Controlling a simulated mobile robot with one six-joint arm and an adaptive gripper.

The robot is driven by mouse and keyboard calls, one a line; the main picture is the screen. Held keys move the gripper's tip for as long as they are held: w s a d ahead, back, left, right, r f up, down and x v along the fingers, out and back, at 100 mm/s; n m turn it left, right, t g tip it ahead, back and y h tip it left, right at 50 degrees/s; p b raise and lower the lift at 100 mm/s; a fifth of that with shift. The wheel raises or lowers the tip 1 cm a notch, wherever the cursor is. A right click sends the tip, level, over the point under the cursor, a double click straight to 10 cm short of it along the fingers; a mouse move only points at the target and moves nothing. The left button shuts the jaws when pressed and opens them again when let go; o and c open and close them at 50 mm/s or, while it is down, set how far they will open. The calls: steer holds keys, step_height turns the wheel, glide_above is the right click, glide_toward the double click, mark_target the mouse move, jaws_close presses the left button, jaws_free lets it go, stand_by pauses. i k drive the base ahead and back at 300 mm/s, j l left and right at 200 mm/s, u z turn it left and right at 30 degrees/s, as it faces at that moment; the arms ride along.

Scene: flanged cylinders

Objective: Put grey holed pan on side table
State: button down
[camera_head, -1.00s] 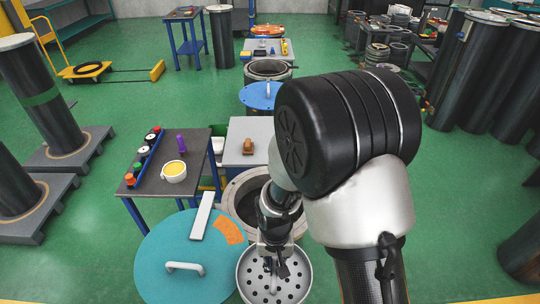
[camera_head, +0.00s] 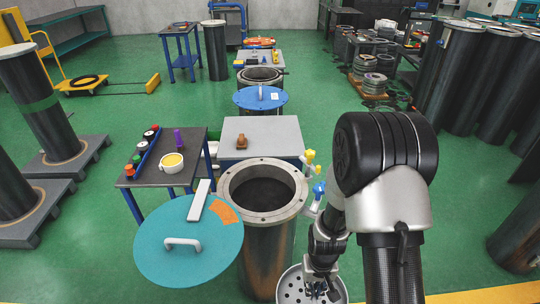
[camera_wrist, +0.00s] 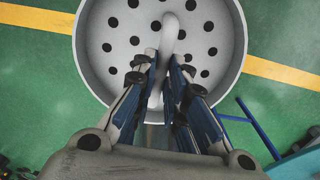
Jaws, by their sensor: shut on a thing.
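The grey holed pan (camera_head: 291,289) is a round light-grey dish with many dark holes, cut off by the bottom edge of the head view. My gripper (camera_head: 318,286) is over its middle. In the wrist view the pan (camera_wrist: 120,42) lies beyond the fingers, and my gripper (camera_wrist: 163,66) is shut on its upright bar handle. A dark-topped table with blue legs (camera_head: 150,178), likely the side table, stands left, bearing a yellow-filled cup and several small items.
A teal lid (camera_head: 160,260) with a white handle is left of the cylinder. A grey-topped surface (camera_head: 280,135) with a brown object stands behind it. Blue and yellow valves (camera_head: 312,170) stick out at the cylinder's right.

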mark_target(272, 133)
steer(key=i+l+z, duration=0.1)
steer(key=z, duration=0.3)
steer(key=i+z, duration=0.4)
steer(key=i, duration=3.5)
steer(key=i+u, duration=0.2)
steer(key=u, duration=0.25)
steer(key=i+l+u, duration=0.15)
steer(key=u, duration=0.3)
steer(key=i+l+u, duration=0.2)
steer(key=u, duration=0.25)
